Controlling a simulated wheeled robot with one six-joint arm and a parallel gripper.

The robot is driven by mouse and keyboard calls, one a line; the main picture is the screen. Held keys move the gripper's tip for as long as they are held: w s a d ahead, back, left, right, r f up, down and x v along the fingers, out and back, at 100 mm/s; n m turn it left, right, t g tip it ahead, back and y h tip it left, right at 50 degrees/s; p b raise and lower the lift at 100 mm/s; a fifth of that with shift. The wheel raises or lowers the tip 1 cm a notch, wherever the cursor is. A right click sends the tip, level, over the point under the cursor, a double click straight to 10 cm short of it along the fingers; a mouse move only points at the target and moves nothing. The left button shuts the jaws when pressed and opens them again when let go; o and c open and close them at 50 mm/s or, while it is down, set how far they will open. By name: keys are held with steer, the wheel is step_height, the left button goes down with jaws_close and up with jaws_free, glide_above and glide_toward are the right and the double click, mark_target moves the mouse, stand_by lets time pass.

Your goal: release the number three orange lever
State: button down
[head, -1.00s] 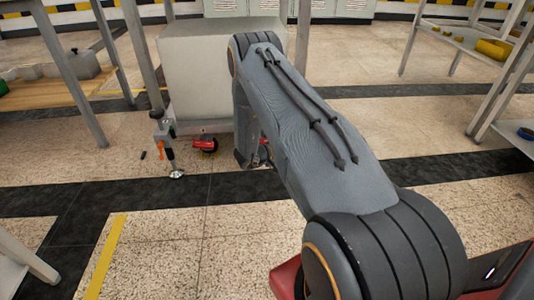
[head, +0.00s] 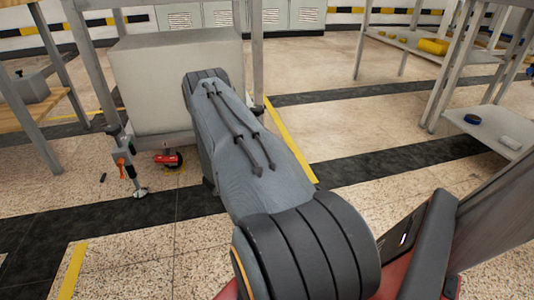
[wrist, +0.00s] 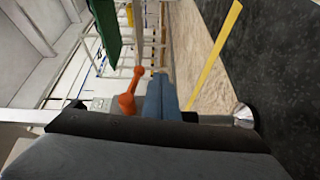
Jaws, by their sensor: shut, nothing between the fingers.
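An orange lever (head: 122,167) is on the lower part of a grey leg at the left of the head view, above a round metal foot (head: 140,193). In the wrist view the orange lever (wrist: 128,96) stands just left of my gripper's fingertips. My gripper (wrist: 162,82) is shut and empty, its two blue-grey fingers together. A small gap seems to show between fingers and lever, but I cannot tell their depth. The metal foot (wrist: 243,115) is at the right of the wrist view. No number is readable on the lever.
A red caster (head: 168,158) is right of the leg, under a large grey block (head: 175,75). A shelf (head: 480,127) stands at the right. Floor in front is clear.

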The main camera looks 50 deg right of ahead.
steer(key=a+f+p, duration=0.2)
steer(key=a+f, duration=0.1)
steer(key=a, duration=0.7)
steer(key=shift+w+p, duration=0.4)
steer(key=shift+w, duration=0.05)
